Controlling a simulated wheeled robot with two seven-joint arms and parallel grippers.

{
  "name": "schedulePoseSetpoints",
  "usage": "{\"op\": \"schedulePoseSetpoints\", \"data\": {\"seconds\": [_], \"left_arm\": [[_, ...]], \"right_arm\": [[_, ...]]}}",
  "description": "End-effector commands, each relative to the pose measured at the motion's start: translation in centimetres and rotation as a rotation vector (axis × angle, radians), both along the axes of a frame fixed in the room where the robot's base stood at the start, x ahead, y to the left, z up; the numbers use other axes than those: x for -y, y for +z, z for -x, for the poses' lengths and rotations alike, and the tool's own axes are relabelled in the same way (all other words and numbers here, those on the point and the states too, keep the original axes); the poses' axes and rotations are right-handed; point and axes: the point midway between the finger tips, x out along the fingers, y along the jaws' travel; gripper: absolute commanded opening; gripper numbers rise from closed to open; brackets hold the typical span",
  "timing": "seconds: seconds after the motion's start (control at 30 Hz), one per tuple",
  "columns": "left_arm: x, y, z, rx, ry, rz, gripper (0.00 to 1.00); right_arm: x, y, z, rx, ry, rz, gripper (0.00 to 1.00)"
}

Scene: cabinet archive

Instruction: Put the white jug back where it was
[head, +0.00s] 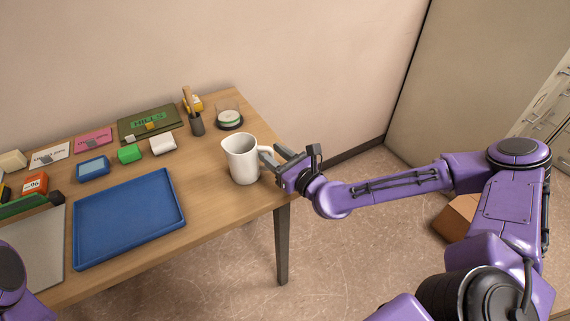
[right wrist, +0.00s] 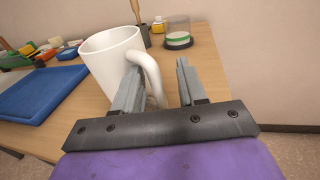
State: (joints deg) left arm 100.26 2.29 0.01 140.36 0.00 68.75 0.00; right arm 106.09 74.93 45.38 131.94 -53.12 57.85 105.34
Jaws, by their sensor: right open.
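The white jug (head: 241,160) stands upright on the wooden table (head: 215,199) near its right edge, with its handle towards the right. My right gripper (head: 279,165) is open at the handle side of the jug. In the right wrist view the jug (right wrist: 112,70) is at the upper left, and its handle comes down by the left finger of my right gripper (right wrist: 158,85). I cannot tell whether the finger touches the handle. Only a part of my left arm shows at the lower left of the head view; its gripper is out of view.
A blue tray (head: 128,219) lies left of the jug. Several small boxes and cards line the back. A cardboard box (head: 456,217) is on the floor at right.

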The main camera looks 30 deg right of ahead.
Motion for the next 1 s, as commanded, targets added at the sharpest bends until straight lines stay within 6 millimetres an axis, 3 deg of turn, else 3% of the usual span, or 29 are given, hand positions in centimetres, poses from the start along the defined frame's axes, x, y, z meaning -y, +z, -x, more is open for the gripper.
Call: {"op": "schedulePoseSetpoints", "data": {"seconds": [0.1, 0.23, 0.6, 0.63, 0.67, 0.8, 1.0], "left_arm": [[0.0, -0.6, 0.0, 0.0, 0.0, 0.0, 0.43], [0.0, -0.6, 0.0, 0.0, 0.0, 0.0, 0.43], [0.0, -0.7, 0.0, 0.0, 0.0, 0.0, 0.43], [0.0, -0.7, 0.0, 0.0, 0.0, 0.0, 0.43], [0.0, -0.7, 0.0, 0.0, 0.0, 0.0, 0.43], [0.0, -0.7, 0.0, 0.0, 0.0, 0.0, 0.43], [0.0, -0.6, 0.0, 0.0, 0.0, 0.0, 0.43]], "right_arm": [[0.7, 0.0, 2.7, 0.003, -0.004, -0.006, 0.41], [1.2, 0.1, 4.4, 0.001, -0.003, -0.002, 0.41], [1.3, 0.2, 5.4, 0.003, 0.0, 0.001, 0.41], [1.3, 0.2, 5.4, 0.003, 0.0, 0.001, 0.44], [1.3, 0.2, 5.4, 0.003, 0.0, 0.001, 0.54], [1.3, 0.2, 5.4, 0.002, 0.001, 0.001, 1.0], [1.3, 0.2, 5.4, 0.002, 0.001, 0.0, 1.0]]}}
